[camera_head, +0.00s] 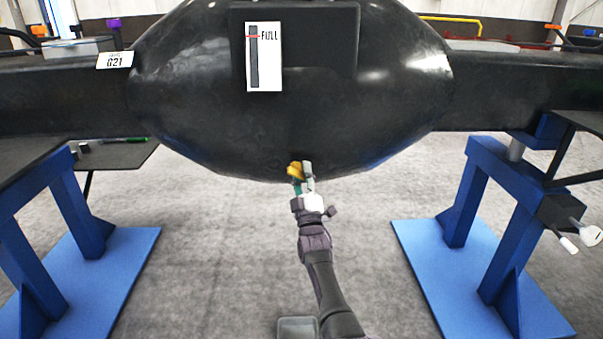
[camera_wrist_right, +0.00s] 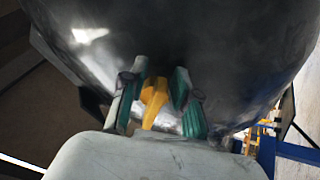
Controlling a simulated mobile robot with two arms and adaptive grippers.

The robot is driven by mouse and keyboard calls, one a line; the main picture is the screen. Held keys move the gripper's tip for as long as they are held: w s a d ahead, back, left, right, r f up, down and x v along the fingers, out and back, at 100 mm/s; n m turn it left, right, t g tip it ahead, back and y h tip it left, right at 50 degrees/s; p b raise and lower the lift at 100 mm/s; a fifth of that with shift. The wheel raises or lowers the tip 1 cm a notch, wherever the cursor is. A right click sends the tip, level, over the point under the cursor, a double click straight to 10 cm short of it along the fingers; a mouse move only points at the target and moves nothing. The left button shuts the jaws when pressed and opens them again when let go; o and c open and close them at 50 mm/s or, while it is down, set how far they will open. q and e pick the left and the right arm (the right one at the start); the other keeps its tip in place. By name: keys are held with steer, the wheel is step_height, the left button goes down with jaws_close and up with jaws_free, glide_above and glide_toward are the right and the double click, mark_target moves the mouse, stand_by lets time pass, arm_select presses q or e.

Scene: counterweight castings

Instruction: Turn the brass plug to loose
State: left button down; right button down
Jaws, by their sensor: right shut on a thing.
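The brass plug (camera_head: 294,169) is a small yellow piece at the underside of the big black casting (camera_head: 200,110). My right gripper (camera_head: 303,176) reaches up from below and is shut on the plug. In the right wrist view the yellow plug (camera_wrist_right: 153,98) sits between the two green-padded fingers (camera_wrist_right: 158,98), close under the casting's dark curved belly. The plug's inner end is hidden against the casting. My left gripper is in neither view.
Blue stands (camera_head: 488,190) on blue floor plates hold the casting's arms on both sides. A gauge label reading FULL (camera_head: 264,75) and a G21 tag (camera_head: 115,60) are on the casting. A grey tray (camera_head: 297,328) is low in front. Grey floor between the stands is open.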

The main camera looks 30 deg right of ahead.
stand_by(0.4)
steer(key=c, duration=1.2)
jaws_free()
steer(key=shift+c, duration=0.2)
steer(key=v, duration=1.2)
